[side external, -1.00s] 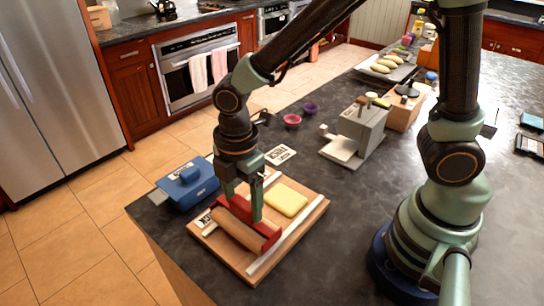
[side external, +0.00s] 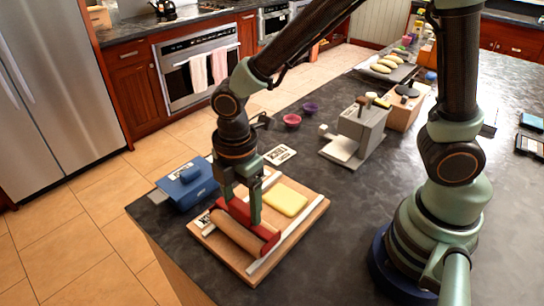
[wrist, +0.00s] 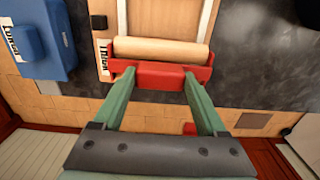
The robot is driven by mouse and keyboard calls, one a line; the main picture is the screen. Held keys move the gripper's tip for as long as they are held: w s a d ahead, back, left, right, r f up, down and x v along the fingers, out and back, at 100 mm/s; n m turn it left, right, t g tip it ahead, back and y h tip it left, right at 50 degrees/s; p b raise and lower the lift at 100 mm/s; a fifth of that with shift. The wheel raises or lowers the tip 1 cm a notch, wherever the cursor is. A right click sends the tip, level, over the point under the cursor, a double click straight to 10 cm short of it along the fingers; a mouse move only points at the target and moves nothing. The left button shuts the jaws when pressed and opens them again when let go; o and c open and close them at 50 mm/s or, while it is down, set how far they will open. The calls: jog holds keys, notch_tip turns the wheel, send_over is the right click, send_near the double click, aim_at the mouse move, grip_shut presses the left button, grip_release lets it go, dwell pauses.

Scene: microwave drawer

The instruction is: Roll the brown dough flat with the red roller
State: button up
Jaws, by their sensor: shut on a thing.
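The red roller (side external: 252,224) has a red frame and a tan wooden cylinder (side external: 237,234). It lies across the near left part of a wooden board (side external: 312,222). My gripper (side external: 241,212) points down and is shut on the red frame. In the wrist view, my fingers (wrist: 160,76) close on the red frame (wrist: 160,70), with the cylinder (wrist: 160,51) beyond it. A flat yellow slab (side external: 286,200) lies on the board, just right of the roller and apart from it. No brown dough is clearly visible; the roller and gripper may hide part of the board.
Pale rails (side external: 288,240) run along the board. A blue box (side external: 187,184) stands left of the board, near the counter's edge. A grey device (side external: 357,136) and pink and purple bowls (side external: 292,120) stand behind. Dark counter is clear right of the board.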

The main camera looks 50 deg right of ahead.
jog(key=shift+a, duration=0.45)
jog(key=shift+d+f, duration=0.15)
jog(key=shift+d, duration=1.05)
dwell(0.7)
jog(key=shift+a+f, duration=0.1)
jog(key=shift+a, duration=1.1)
dwell(0.4)
jog(key=shift+d+f, duration=0.1)
jog(key=shift+d, duration=1.1)
dwell(0.4)
jog(key=shift+a, duration=1.75)
dwell(0.7)
